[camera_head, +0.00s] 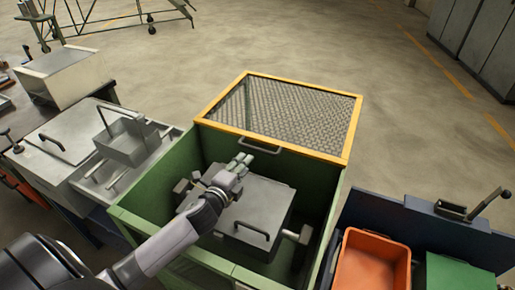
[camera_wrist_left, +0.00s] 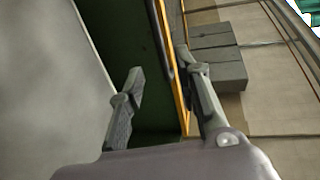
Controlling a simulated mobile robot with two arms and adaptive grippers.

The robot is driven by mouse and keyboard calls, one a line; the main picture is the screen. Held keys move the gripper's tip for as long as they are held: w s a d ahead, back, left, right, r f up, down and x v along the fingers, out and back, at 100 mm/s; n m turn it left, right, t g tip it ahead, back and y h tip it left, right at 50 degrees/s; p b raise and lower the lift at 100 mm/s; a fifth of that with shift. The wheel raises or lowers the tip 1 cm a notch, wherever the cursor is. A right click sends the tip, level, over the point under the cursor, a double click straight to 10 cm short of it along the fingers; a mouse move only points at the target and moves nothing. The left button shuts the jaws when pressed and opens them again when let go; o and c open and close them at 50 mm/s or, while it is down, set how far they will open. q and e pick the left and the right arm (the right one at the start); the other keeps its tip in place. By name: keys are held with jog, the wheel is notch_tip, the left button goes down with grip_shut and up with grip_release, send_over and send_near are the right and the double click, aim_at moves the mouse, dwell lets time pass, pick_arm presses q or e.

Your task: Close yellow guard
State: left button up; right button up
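The yellow guard (camera_head: 284,112) is a yellow-framed mesh panel at the far side of the green housing (camera_head: 150,222). The housing's near part is uncovered. A grey bar handle (camera_head: 258,147) sits on the guard's near edge. My left gripper (camera_head: 243,160) is just short of this handle, above the grey box inside the housing. In the left wrist view, the fingers of my left gripper (camera_wrist_left: 158,65) are apart with nothing held. The guard's yellow edge (camera_wrist_left: 174,65) and the dark handle (camera_wrist_left: 161,35) show between the fingertips, closer to the right finger. Contact cannot be told. My right gripper is not in view.
A grey box (camera_head: 262,205) with a handle and side knobs fills much of the housing under my left arm. A grey workbench (camera_head: 75,150) stands at left. An orange bin (camera_head: 372,262) and a green bin (camera_head: 455,275) are at right. Open floor lies behind.

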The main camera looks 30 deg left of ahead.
aim_at(258, 150)
pick_arm(q)
jog(key=w, duration=0.3)
jog(key=w+f, duration=0.1)
jog(key=w, duration=0.3)
jog(key=w+f, duration=0.1)
jog(key=w, duration=0.3)
jog(key=shift+a+f+p, duration=0.15)
jog(key=shift+a+p, duration=0.15)
jog(key=shift+c, duration=0.3)
grip_shut()
